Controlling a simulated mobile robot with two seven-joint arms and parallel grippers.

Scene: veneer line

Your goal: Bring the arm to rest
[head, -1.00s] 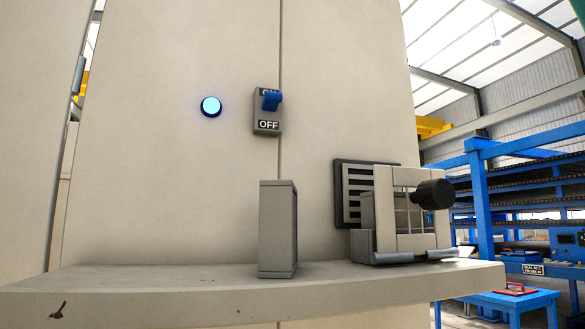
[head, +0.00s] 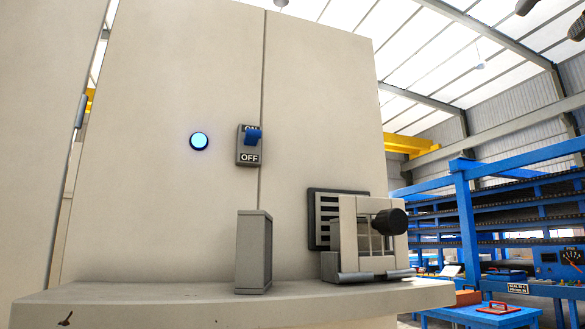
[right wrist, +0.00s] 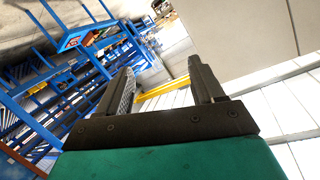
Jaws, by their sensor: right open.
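My right gripper (head: 552,17) shows only as two dark fingertips at the top right corner of the head view, high up and well clear of the cabinet. In the right wrist view my right gripper (right wrist: 162,66) is open, with its two dark fingers apart and nothing between them. The rest of the right arm is hidden in the head view. My left gripper is in neither view.
A beige cabinet (head: 180,70) carries a lit blue lamp (head: 200,141) and an ON/OFF switch (head: 248,157) with its blue lever up. A shelf (head: 150,300) holds a grey block (head: 252,252) and a black-knobbed device (head: 350,235). Blue racks (head: 465,220) stand behind right.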

